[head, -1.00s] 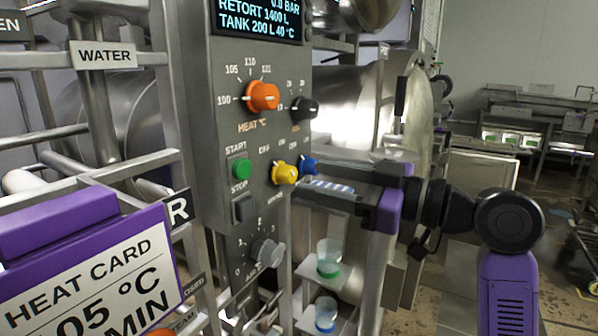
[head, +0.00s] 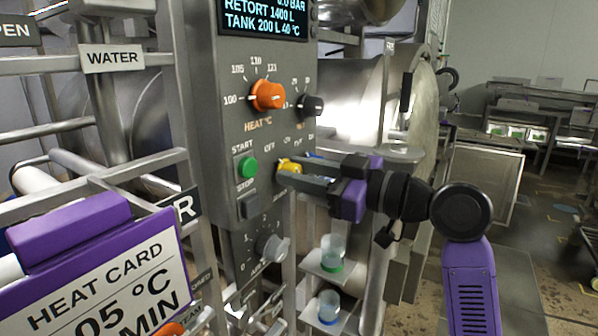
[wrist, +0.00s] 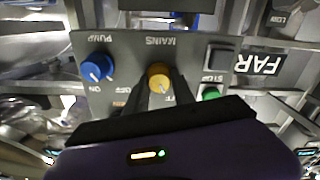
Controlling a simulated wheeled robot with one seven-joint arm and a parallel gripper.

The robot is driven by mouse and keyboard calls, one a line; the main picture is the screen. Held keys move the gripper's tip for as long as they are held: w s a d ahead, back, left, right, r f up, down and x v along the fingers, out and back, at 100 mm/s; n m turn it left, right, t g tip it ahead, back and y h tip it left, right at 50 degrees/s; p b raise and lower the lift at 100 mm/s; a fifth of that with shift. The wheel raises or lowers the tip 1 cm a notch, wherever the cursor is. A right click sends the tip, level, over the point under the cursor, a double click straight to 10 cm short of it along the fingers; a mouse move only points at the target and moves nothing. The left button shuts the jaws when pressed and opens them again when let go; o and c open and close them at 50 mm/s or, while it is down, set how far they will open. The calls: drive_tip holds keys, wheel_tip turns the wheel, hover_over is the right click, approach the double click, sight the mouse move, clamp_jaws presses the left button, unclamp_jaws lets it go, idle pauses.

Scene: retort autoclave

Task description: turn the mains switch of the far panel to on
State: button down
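The switch also shows in the head view (head: 287,165), partly covered by my gripper (head: 300,172). The two fingers of my gripper (wrist: 163,86) reach to the switch, one on each side. I cannot tell whether they press on it.
A blue pump knob (wrist: 97,68) is beside the switch. The green start button (head: 247,167) and grey stop button (head: 249,205) are on its other side. The orange heat knob (head: 268,95) and black knob (head: 310,106) are above. A grey knob (head: 271,246) is below.

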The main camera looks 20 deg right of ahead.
idle(0.3)
drive_tip(key=m+p, duration=0.2)
drive_tip(key=m, duration=0.1)
drive_tip(key=shift+r, duration=0.15)
drive_tip(key=m+p, duration=0.2)
drive_tip(key=m, duration=0.1)
drive_tip(key=shift+m, duration=0.3)
drive_tip(key=m+p, duration=0.3)
drive_tip(key=m, duration=0.1)
drive_tip(key=shift+w+d+p, duration=0.1)
drive_tip(key=shift+d+p, duration=0.05)
drive_tip(key=shift+p, duration=0.25)
drive_tip(key=shift+m+p, duration=0.35)
drive_tip(key=shift+m, duration=0.35)
drive_tip(key=shift+f, duration=0.2)
drive_tip(key=c, duration=1.1)
unclamp_jaws()
drive_tip(key=shift+o, duration=0.2)
